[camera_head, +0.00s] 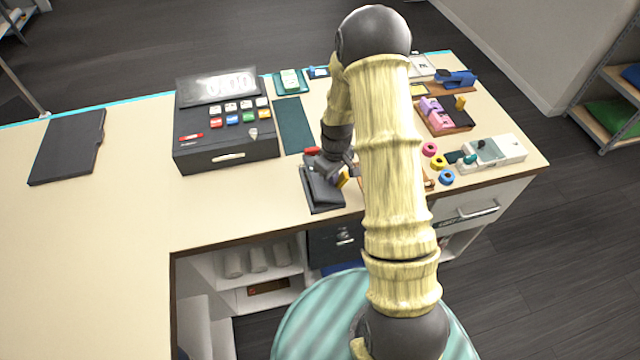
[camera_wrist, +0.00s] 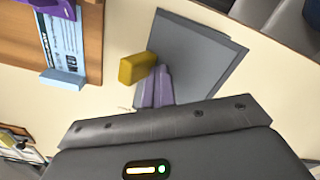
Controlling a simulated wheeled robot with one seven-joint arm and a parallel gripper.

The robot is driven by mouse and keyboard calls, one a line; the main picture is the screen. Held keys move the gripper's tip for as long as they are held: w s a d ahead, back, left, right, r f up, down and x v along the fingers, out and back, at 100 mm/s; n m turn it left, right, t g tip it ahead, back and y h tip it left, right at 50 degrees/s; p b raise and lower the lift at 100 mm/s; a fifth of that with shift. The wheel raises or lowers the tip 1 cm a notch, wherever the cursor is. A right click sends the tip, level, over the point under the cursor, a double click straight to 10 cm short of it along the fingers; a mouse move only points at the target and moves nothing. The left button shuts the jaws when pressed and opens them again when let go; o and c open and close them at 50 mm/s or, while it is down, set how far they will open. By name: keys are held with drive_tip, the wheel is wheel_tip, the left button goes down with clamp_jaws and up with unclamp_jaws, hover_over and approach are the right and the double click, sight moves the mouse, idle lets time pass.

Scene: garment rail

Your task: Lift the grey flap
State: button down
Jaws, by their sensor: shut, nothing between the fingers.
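The grey flap (camera_wrist: 196,52) is a flat grey panel in the wrist view, with a second grey layer showing along its right edge. It seems to be the dark grey piece (camera_head: 322,190) near the front edge of the counter in the head view. My gripper (camera_wrist: 161,72) is shut and empty, its purple-grey fingertips over the near left part of the panel. In the head view my gripper (camera_head: 338,174) is low over the same piece, partly hidden by my wrist. I cannot tell whether the fingertips touch the panel.
A yellow block (camera_wrist: 138,68) is close beside the fingertips at the panel's left edge. A black cash register (camera_head: 225,135) stands to the left. Tape rolls (camera_head: 438,162) and a tape dispenser (camera_head: 497,152) are to the right.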

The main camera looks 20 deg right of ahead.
drive_tip(key=shift+s+d+f, duration=0.15)
drive_tip(key=shift+s+d, duration=0.05)
drive_tip(key=shift+d, duration=0.7)
drive_tip(key=shift+s+d+f, duration=0.1)
drive_tip(key=shift+s+d, duration=0.1)
drive_tip(key=shift+d, duration=0.85)
drive_tip(key=shift+w+d+f, duration=0.1)
drive_tip(key=shift+d, duration=0.3)
drive_tip(key=shift+w+d, duration=0.1)
drive_tip(key=shift+d, duration=0.2)
drive_tip(key=shift+w+a+r+p, duration=0.25)
drive_tip(key=shift+a+r+p, duration=0.15)
drive_tip(key=shift+r+p, duration=0.3)
drive_tip(key=r+p, duration=0.1)
drive_tip(key=r, duration=0.1)
wheel_tip(320, 180, up, 6)
drive_tip(key=p, duration=0.4)
hover_over(347, 177)
drive_tip(key=w+d, duration=0.1)
drive_tip(key=d, duration=0.1)
drive_tip(key=shift+a, duration=0.1)
